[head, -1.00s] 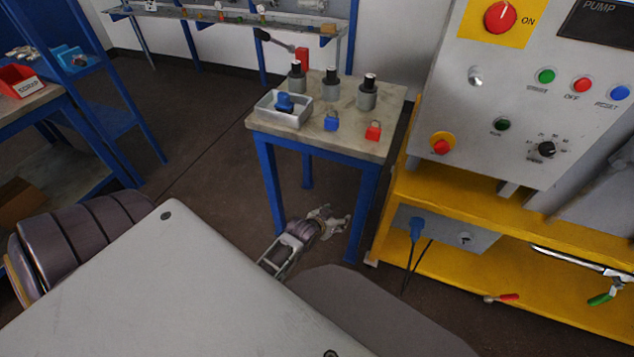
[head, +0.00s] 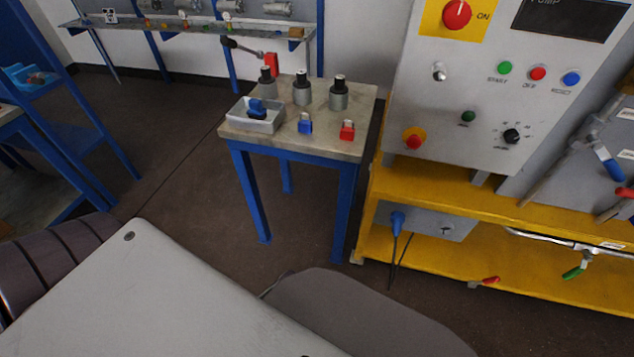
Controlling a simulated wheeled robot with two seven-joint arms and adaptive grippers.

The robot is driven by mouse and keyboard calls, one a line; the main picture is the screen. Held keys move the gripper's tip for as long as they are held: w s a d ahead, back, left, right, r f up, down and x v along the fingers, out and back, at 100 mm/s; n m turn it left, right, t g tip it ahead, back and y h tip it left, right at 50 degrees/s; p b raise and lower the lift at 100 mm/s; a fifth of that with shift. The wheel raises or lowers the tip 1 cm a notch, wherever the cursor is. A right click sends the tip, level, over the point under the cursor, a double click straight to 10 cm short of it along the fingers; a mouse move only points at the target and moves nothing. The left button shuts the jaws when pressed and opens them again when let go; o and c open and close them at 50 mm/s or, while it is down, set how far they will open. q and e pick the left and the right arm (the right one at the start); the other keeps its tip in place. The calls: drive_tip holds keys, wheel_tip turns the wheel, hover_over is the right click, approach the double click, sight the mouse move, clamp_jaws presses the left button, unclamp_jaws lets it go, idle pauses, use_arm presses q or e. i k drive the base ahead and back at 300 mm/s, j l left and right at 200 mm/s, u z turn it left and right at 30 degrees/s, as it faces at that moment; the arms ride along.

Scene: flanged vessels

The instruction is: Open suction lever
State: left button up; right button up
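Several valve levers show on the pump rig at the right. A green lever (head: 573,272) hangs tilted below a pipe (head: 535,238) over the lower yellow shelf. A small red lever (head: 490,281) lies low, near the front of that shelf. A blue lever (head: 609,167) and another red lever (head: 625,193), cut off by the edge, are at the far right above the upper yellow deck. Labels near them are too small to read, so I cannot tell which is the suction lever. Neither of my grippers is in view.
A grey panel (head: 455,60) with knobs and buttons stands on the yellow frame (head: 410,178). To its left, a small blue-legged table (head: 350,150) holds a tray (head: 237,121), padlocks and dark-topped cylinders. Floor is open left of the table.

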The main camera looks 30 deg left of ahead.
sight(577, 271)
drive_tip(key=z, duration=1.25)
